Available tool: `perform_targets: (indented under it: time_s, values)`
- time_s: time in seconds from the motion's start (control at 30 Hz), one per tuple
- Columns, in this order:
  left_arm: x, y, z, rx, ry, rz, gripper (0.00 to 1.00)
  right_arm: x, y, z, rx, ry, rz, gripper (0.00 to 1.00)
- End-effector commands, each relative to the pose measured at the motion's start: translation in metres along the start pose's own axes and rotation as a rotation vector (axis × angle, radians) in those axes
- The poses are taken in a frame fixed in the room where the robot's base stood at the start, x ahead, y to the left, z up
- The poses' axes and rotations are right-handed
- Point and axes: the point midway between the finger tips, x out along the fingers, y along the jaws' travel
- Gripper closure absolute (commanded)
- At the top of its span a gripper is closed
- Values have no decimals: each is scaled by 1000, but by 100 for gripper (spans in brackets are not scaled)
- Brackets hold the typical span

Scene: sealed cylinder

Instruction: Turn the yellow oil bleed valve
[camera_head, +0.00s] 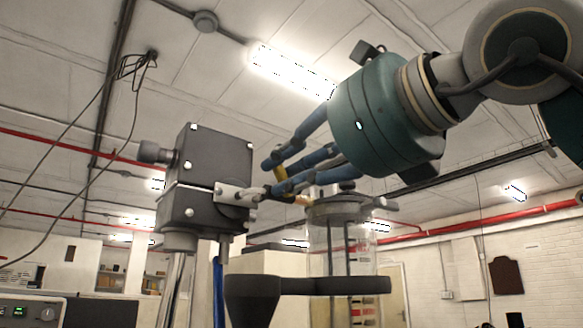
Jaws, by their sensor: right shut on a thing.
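The yellow oil bleed valve (281,173) shows as small yellow parts among the blue fingers of my right gripper (271,176), between the grey block and the glass cylinder. The gripper reaches in from the upper right, its teal body above the cylinder top. Its fingers are closed around the yellow part, and they hide most of it. My left gripper is not in view.
A dark grey block (211,150) with a side knob stands on a metal post at left. A glass cylinder (340,245) with a metal cap stands by a dark ring holder (300,285). Loose cables hang at upper left. A panel with a display (32,311) is at lower left.

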Motion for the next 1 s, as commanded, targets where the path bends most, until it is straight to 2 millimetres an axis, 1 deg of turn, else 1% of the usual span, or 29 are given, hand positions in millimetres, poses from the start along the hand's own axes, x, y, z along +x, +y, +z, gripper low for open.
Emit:
perform_targets:
  time_s: [0.2,0.7,1.0]
  values:
    - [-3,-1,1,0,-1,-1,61,-1,4,2,-206,-7,-2,100]
    - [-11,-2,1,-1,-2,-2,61,-1,12,-5,-678,-7,-4,100]
    - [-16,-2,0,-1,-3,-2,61,-1,16,-10,-910,-7,-4,100]
